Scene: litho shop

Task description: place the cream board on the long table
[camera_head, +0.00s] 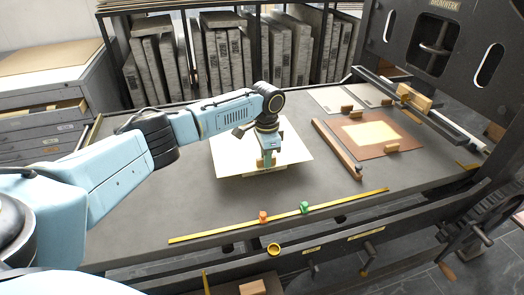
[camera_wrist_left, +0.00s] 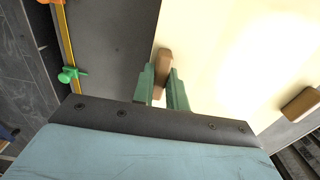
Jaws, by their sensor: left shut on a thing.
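The cream board (camera_head: 235,158) is a pale flat sheet over the left-middle of the long dark table (camera_head: 190,205). In the left wrist view the cream board (camera_wrist_left: 230,60) fills the upper right and carries small wooden grips. My left gripper (camera_head: 267,160) is over the board's near part, shut on one wooden grip (camera_wrist_left: 163,72) between its green fingers. A second wooden grip (camera_wrist_left: 300,104) sits further right, free of the fingers. A dark shadow shows along the board's near edge; I cannot tell whether it touches the table. My right gripper is not in view.
A yellow rule (camera_head: 345,197) with an orange slider (camera_head: 263,216) and a green slider (camera_head: 304,207) runs along the table's front. To the right lie a wooden bar (camera_head: 336,148) and a brown board with a cream panel (camera_head: 370,133). Grey slabs stand racked behind.

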